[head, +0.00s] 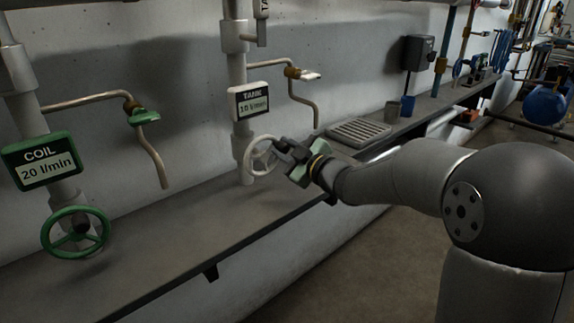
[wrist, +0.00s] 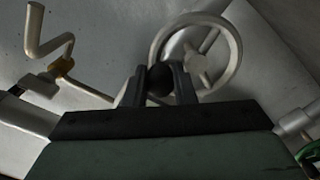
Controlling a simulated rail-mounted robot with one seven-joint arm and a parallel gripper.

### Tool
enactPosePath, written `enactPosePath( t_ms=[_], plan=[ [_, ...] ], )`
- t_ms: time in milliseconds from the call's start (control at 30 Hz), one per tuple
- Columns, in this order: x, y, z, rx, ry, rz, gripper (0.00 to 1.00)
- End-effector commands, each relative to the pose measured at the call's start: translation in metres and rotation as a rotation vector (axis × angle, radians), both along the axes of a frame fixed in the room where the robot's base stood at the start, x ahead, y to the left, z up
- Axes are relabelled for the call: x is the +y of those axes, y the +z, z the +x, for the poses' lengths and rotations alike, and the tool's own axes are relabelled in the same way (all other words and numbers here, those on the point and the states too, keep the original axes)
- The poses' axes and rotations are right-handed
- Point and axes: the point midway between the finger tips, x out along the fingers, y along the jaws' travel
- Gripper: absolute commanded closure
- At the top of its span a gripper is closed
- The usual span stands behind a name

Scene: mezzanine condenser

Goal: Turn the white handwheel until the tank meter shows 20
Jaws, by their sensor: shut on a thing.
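The white handwheel (head: 261,156) is on a white vertical pipe just above the shelf in the head view. It also shows in the wrist view (wrist: 233,62), with its spokes and hub clear. The tank meter (head: 251,102) is above it and reads 10 l/min. My gripper (head: 283,148) is at the wheel's right side in the head view. In the wrist view its two fingers (wrist: 160,85) are shut on a dark round knob (wrist: 160,79) at the wheel's rim.
A green handwheel (head: 75,232) and a coil meter (head: 42,162) reading 20 l/min are at the left. A bent tap pipe (head: 301,92) is above right of the white wheel. A drain grate (head: 357,133) lies on the shelf (head: 170,237). The shelf's front is clear.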

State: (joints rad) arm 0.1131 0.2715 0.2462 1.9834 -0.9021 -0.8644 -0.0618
Motion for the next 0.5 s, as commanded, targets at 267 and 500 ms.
enactPosePath(
  t_ms=[267,500],
  plan=[
    [0.004,0.003,-0.005,-0.150,0.000,-0.156,0.99],
    [0.007,0.007,-0.007,-0.228,0.001,-0.240,0.99]
  ],
)
